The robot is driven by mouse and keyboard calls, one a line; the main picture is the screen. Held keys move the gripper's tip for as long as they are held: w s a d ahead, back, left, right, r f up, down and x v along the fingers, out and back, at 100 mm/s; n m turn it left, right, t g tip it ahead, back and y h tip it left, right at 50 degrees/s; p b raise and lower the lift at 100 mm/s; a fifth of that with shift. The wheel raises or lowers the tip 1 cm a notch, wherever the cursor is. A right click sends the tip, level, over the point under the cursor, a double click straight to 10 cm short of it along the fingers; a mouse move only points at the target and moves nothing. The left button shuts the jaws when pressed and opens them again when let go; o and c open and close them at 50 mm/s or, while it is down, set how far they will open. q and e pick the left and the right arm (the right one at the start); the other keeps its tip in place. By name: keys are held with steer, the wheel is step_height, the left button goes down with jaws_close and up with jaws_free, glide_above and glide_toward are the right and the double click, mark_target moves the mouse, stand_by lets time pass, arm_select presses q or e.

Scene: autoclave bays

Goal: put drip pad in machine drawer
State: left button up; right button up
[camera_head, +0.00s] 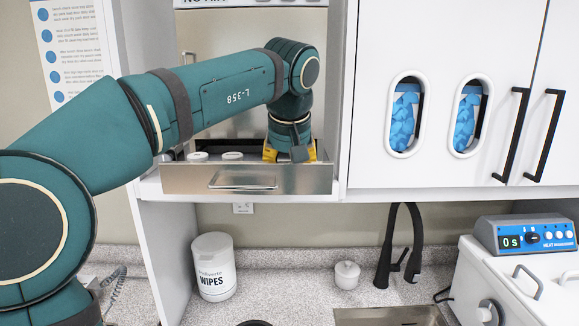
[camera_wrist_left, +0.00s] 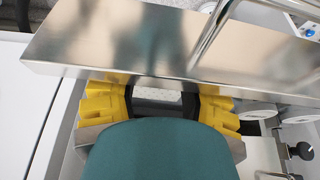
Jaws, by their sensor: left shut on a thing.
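The machine drawer (camera_head: 247,180) is a steel-fronted drawer pulled out below the machine in the upper cabinet. In the left wrist view its steel front (camera_wrist_left: 160,45) crosses the top. My left gripper (camera_head: 290,155) points down into the drawer's right part, its yellow fingers just behind the front panel. In the left wrist view the gripper (camera_wrist_left: 160,102) has its black pads apart, with a pale patch between them. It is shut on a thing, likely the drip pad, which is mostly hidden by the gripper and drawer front. My right gripper is not in view.
White round items (camera_head: 232,156) sit in the drawer's left part. Closed cabinet doors (camera_head: 450,90) stand to the right. Below are a wipes tub (camera_head: 213,267), a small white jar (camera_head: 347,275), a black faucet (camera_head: 399,250) and a blue-panelled device (camera_head: 525,236).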

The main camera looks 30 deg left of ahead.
arm_select(q)
steer(key=o, duration=1)
steer(key=shift+f, duration=0.1)
steer(key=v, duration=1.2)
